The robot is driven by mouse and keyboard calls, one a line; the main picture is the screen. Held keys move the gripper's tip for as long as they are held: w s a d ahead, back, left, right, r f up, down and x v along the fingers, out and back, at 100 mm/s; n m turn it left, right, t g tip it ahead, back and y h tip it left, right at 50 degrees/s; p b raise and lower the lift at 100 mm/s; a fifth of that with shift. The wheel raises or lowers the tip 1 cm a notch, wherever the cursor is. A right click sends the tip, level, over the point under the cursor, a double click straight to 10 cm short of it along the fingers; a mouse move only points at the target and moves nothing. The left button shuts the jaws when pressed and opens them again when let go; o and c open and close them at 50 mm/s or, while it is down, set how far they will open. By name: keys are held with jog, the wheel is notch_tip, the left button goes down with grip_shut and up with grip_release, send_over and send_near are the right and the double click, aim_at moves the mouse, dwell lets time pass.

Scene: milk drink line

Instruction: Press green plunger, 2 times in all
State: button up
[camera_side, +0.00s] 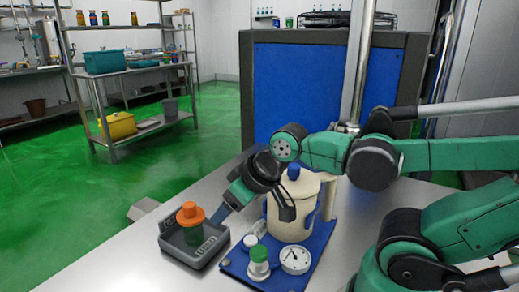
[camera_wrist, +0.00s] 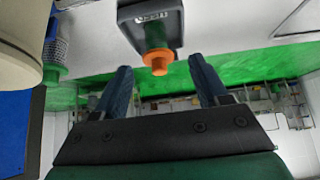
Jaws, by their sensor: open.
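The green plunger (camera_side: 258,253) tops a small white body on the blue mat, in front of the cream jug. In the wrist view a green top (camera_wrist: 52,74) under a grey ribbed body, at the left beside the jug, looks like it. My gripper (camera_side: 220,213) is above the table between the grey tray and the jug, above and left of the plunger. In the wrist view my gripper (camera_wrist: 160,66) has its two dark blue fingers wide apart, with nothing held. The orange cap shows between the fingertips, apart from them. Contact with the plunger is not seen.
A green bottle with an orange cap (camera_side: 190,210) stands in the grey tray (camera_side: 172,245). The blue mat (camera_side: 235,264) also bears the cream jug (camera_side: 287,215) with a blue lid, a round dial (camera_side: 295,259) and a small white part (camera_side: 250,240). The table's front left is clear.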

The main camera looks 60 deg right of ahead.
grip_shut()
dwell(1.5)
